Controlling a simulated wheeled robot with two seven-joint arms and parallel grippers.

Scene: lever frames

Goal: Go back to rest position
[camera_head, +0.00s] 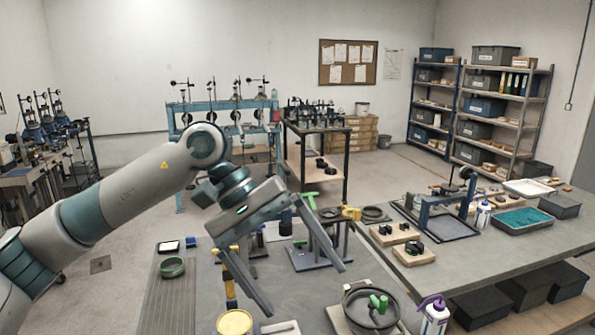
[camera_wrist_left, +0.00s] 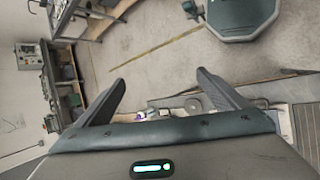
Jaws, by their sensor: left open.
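My left arm comes in from the left in the head view, and its gripper (camera_head: 303,288) hangs over the near table (camera_head: 205,290), pointing down and to the right. Its two fingers are spread wide with nothing between them. In the left wrist view the open gripper (camera_wrist_left: 160,78) also shows empty, with floor and table parts beyond. A lever frame (camera_head: 322,255) with a green handle stands on the table behind the fingers, partly hidden by them. I cannot tell the gripper's exact height above the table. My right gripper is not in view.
Near the gripper are a yellow-topped can (camera_head: 234,323), a dark round pot (camera_head: 371,306) and a purple-capped bottle (camera_head: 434,314). A second lever frame (camera_head: 440,215) stands on the right table. A green ring (camera_head: 172,267) lies at left. Open floor lies behind the near table.

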